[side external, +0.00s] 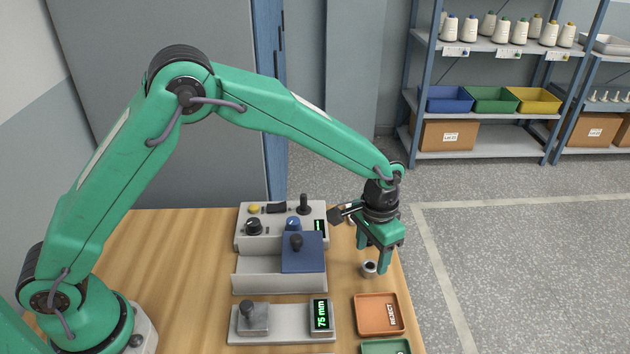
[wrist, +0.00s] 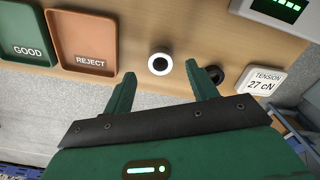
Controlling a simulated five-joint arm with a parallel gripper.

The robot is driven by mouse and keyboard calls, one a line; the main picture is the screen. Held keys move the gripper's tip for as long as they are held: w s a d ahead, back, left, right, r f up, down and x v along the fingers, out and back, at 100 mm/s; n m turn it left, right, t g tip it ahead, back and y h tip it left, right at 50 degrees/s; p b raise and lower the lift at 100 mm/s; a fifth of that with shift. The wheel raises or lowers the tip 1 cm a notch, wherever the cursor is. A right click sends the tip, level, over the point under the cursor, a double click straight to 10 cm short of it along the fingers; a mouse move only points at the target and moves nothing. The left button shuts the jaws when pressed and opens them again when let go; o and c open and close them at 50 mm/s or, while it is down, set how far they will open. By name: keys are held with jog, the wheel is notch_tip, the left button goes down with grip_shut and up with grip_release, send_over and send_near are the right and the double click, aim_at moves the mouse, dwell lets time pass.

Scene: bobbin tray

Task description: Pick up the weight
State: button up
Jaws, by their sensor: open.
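My gripper (side external: 375,256) is open, pointing down at the table's right edge; the wrist view shows its two green fingers (wrist: 160,80) apart with nothing held. A small dark round piece (wrist: 215,74), which may be the weight, lies close by the right finger in the wrist view, partly hidden by it. I cannot make this piece out in the side view. A small ring-topped cylinder with a black centre (wrist: 159,64) stands just beyond the gap between the fingertips in the wrist view. It also shows below my gripper in the side view (side external: 369,268).
The orange REJECT tray (side external: 366,328) and green GOOD tray (wrist: 28,61) lie beside the cylinder. A TENSION 27 cN card (wrist: 264,82) is near the dark piece. A 75 mm gauge (side external: 285,335) and a control box (side external: 243,240) stand to the left.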

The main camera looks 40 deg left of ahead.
aim_at(370, 261)
jog(key=shift+f, duration=1.75)
jog(key=c, duration=1.1)
jog(key=shift+r, duration=0.1)
jog(key=shift+r, duration=0.7)
jog(key=r, duration=0.3)
jog(key=shift+s+d+r, duration=0.1)
jog(key=shift+s+d, duration=0.2)
jog(key=shift+s, duration=0.1)
jog(key=s+d+r, duration=0.2)
jog(key=s, duration=0.1)
jog(key=s+d+r, duration=0.2)
jog(key=s, duration=0.1)
jog(key=s+d+r, duration=0.1)
jog(key=s+r, duration=0.1)
jog(key=s, duration=0.1)
jog(key=shift+d+r, duration=0.15)
jog(key=shift+d, duration=0.25)
